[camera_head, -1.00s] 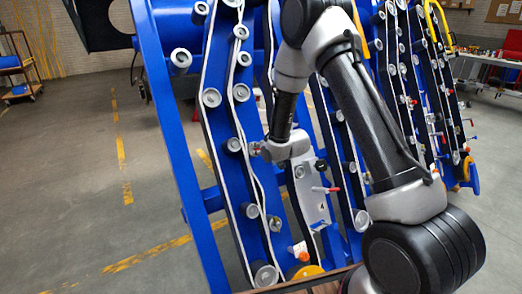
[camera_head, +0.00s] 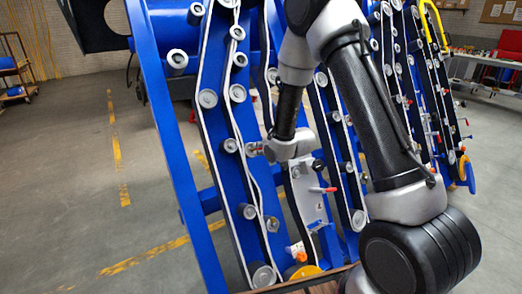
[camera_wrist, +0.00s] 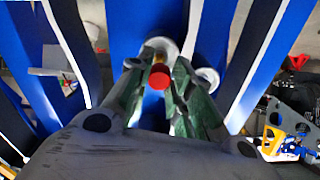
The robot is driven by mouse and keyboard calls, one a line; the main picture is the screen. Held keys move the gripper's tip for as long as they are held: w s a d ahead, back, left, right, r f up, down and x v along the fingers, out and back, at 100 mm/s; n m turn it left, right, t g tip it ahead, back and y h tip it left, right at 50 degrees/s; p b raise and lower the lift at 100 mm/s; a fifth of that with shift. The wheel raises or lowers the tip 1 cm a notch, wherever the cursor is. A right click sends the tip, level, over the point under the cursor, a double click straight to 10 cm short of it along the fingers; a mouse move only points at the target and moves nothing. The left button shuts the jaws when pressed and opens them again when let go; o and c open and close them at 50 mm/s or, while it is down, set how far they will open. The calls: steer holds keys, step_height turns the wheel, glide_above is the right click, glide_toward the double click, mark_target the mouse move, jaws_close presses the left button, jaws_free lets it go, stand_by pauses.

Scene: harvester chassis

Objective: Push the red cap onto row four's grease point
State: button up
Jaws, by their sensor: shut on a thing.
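The red cap (camera_wrist: 159,77) sits between the fingertips of my gripper (camera_wrist: 157,84) in the wrist view. The fingers are shut on it. A small brass-coloured fitting (camera_wrist: 157,60) shows just beyond the cap, in front of a pale round roller. I cannot tell whether cap and fitting touch. In the head view my gripper (camera_head: 256,149) points left at the blue frame, close to a grey roller (camera_head: 231,145). The cap is too small to make out there. A pale plate marked 4 (camera_head: 308,205) is below my wrist.
A red-tipped handle (camera_head: 323,189) sticks out of the plate below my wrist. An orange knob (camera_head: 302,258) and a yellow disc (camera_head: 303,271) are lower down. Belts and several rollers run along the sloping blue frame (camera_head: 163,110). The floor at left (camera_head: 70,180) is clear.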

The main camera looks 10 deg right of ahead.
steer(key=shift+w, duration=0.1)
steer(key=shift+x, duration=0.85)
steer(key=shift+x, duration=1.15)
stand_by(0.8)
steer(key=o, duration=0.8)
steer(key=v, duration=1.2)
